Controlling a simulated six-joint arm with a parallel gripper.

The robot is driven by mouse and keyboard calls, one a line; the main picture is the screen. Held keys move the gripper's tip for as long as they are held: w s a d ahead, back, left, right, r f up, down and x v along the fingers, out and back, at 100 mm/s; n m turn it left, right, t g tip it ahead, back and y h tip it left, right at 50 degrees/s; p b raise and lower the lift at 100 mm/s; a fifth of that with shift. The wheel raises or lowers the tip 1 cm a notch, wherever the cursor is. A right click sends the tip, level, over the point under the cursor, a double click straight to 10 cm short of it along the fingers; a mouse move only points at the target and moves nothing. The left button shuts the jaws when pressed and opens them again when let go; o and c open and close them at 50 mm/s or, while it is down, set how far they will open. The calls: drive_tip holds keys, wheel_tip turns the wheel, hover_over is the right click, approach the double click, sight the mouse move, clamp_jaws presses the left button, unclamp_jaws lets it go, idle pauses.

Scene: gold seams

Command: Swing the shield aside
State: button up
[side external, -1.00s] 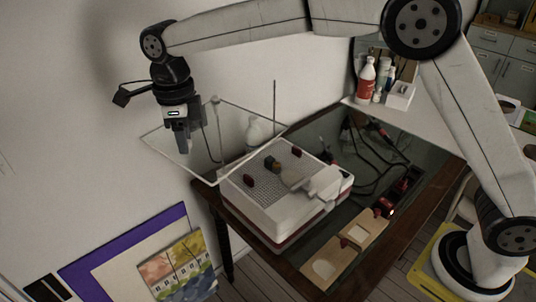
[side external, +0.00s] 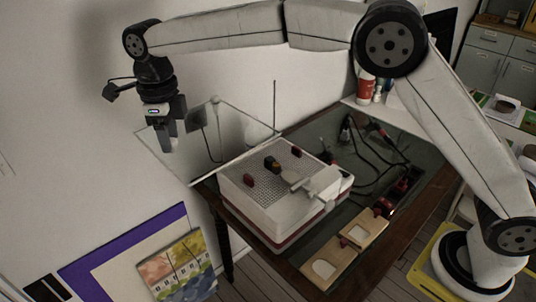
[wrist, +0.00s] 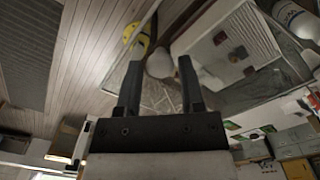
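The shield (side external: 178,168) is a clear pane with pale edges, beside and partly behind the white box on the table in the side view. A thin upright post with a small pale knob (side external: 215,99) stands at its back. My gripper (side external: 171,147) points down over the left part of the shield. In the wrist view my gripper (wrist: 159,72) has its two dark fingers apart. A pale rounded shape (wrist: 160,63) shows between the fingertips, with gaps beside it; I cannot tell what it is. Contact between fingers and shield is unclear.
The white box (side external: 245,205) with a perforated top bears small dark red and orange-brown pieces and a pale handled tool (side external: 322,184). Wooden blocks (side external: 325,268) and dark cables (side external: 370,150) lie on the table to its right. A wall is close behind the shield.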

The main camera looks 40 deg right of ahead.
drive_tip(key=shift+o, duration=0.9)
drive_tip(key=shift+r, duration=3.85)
drive_tip(key=shift+d, duration=0.1)
